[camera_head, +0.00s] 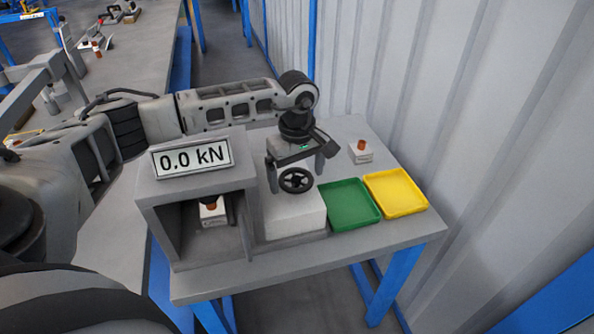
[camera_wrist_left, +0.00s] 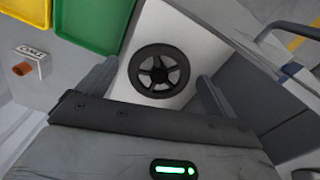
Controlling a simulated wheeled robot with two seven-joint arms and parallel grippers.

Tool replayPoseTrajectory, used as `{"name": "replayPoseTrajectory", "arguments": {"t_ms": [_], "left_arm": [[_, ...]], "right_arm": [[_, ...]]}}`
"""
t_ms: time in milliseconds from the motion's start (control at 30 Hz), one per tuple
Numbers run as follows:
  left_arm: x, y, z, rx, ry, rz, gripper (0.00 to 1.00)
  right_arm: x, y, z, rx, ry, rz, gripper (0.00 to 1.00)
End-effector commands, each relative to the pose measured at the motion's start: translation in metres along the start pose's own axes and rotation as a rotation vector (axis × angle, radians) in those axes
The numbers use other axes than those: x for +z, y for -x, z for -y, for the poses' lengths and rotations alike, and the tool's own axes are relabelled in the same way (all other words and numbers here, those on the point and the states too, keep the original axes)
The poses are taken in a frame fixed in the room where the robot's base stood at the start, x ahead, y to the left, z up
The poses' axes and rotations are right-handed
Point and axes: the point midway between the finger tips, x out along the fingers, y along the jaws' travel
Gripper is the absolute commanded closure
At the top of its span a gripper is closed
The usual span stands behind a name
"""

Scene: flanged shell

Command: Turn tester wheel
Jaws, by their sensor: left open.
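The tester wheel (camera_head: 296,180) is a small black spoked handwheel on top of a white block (camera_head: 295,216) beside the grey tester housing (camera_head: 195,184). The housing's display (camera_head: 193,158) reads 0.0 kN. My left gripper (camera_head: 301,172) is above the wheel, pointing down, with its fingers apart on either side of it. In the left wrist view the wheel (camera_wrist_left: 159,71) lies between the open fingers, with gaps on both sides. A part with a dark red-brown top (camera_head: 212,210) sits inside the housing's opening. My right gripper is not in view.
A green tray (camera_head: 349,204) and a yellow tray (camera_head: 396,193) lie right of the wheel. A small white box with an orange top (camera_head: 361,152) stands behind them. A corrugated wall (camera_head: 470,110) rises along the table's right side.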

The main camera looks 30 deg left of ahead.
Motion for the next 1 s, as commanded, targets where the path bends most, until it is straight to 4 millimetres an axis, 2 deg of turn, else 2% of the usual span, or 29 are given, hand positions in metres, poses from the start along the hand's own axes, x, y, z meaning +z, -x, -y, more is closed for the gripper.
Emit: {"name": "replayPoseTrajectory", "arguments": {"t_ms": [133, 167, 300, 333, 667, 1000], "left_arm": [[0.0001, -0.0001, 0.0000, 0.000, 0.000, 0.000, 0.08], [0.0001, 0.0000, 0.0000, 0.000, 0.000, 0.000, 0.11], [0.0000, 0.0002, -0.0001, 0.000, 0.001, 0.000, 0.50], [0.0000, 0.0003, -0.0001, 0.000, 0.001, 0.000, 0.53], [-0.0001, 0.0002, -0.0002, 0.000, 0.033, 0.001, 0.53], [-0.0005, -0.0003, -0.0014, 0.001, 0.246, 0.001, 0.53]], "right_arm": [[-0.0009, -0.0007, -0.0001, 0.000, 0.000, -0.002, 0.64], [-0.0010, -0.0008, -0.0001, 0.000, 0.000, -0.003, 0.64], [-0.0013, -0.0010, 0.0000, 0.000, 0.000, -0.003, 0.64], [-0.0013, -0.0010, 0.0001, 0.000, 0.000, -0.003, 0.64], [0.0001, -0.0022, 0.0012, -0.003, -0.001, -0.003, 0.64], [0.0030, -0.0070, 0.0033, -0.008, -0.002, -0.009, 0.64]]}}
